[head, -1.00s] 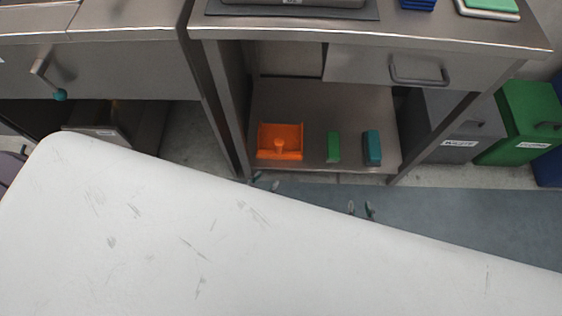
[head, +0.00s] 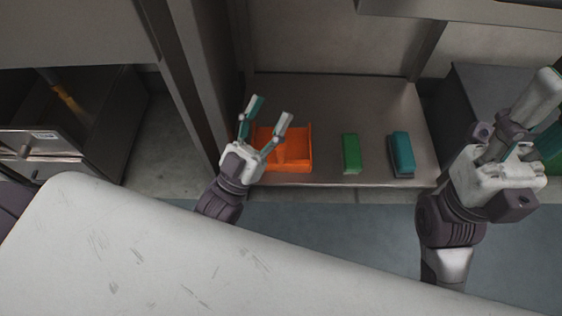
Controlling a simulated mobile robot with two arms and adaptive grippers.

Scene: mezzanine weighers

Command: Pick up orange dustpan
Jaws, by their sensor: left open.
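The orange dustpan (head: 296,152) lies on the low steel shelf (head: 330,98), near its left front edge. My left gripper (head: 268,109) is open, with its fingers spread and nothing between them. It overlaps the left side of the dustpan in the picture and hides part of it; I cannot tell whether they touch. My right gripper (head: 525,112) is raised at the right, away from the dustpan. Its fingers overlap each other from this angle, so its opening is unclear.
A steel table leg (head: 192,84) rises left of the shelf. A grey bin (head: 480,88) stands at the right. Blue-grey floor (head: 330,225) lies in front.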

